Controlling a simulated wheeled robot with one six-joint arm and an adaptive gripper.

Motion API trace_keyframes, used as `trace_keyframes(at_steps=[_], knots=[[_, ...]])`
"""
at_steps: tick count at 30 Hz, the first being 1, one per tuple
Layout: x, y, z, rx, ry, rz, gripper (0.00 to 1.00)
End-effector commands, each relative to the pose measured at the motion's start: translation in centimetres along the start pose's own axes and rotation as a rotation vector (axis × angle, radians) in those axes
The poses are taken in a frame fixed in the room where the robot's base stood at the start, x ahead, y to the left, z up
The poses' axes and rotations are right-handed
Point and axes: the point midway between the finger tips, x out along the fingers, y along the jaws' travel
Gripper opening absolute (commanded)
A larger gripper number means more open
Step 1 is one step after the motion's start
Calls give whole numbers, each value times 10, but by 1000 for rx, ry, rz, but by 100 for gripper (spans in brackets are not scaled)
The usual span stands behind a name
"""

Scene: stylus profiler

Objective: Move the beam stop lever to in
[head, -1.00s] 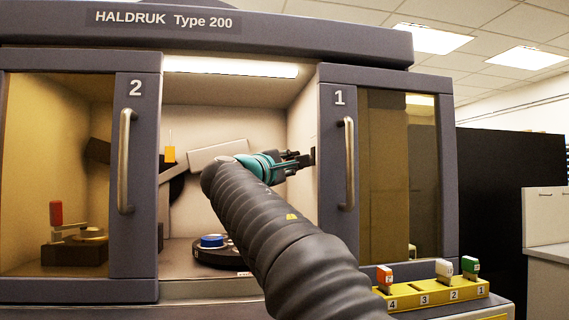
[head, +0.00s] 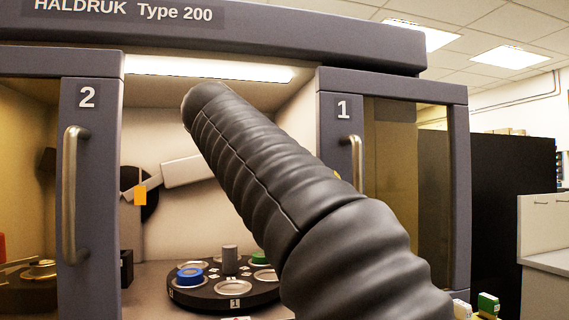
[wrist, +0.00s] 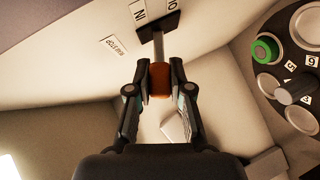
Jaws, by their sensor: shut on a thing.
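The beam stop lever shows in the wrist view as a metal shaft (wrist: 158,48) with an orange-brown knob (wrist: 159,80). It comes out of a dark slotted plate (wrist: 155,28) on the pale chamber wall. An IN label (wrist: 138,11) is left of the plate's middle and an OUT label (wrist: 172,5) is right of it, both upside down. My gripper (wrist: 159,84) is shut on the knob, one finger on each side. I cannot tell exactly where the lever stands in its slot. In the head view my arm hides the gripper and lever.
A dark carousel (head: 207,298) with a blue piece (head: 190,275) and a green piece (head: 260,257) stands on the chamber floor. Door 2 (head: 90,220) and door 1 (head: 333,125) flank the opening.

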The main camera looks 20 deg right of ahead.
Motion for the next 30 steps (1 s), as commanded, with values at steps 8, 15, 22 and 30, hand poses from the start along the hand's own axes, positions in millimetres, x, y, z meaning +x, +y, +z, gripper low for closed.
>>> trace_keyframes(at_steps=[8, 15, 22, 30], knots=[[-2, 0, -2, 19, 6, -22, 0], [-2, 0, -2, 19, 6, -21, 0], [-2, 0, -2, 18, 7, -21, 46], [-4, 0, -3, 17, 9, -22, 46]])
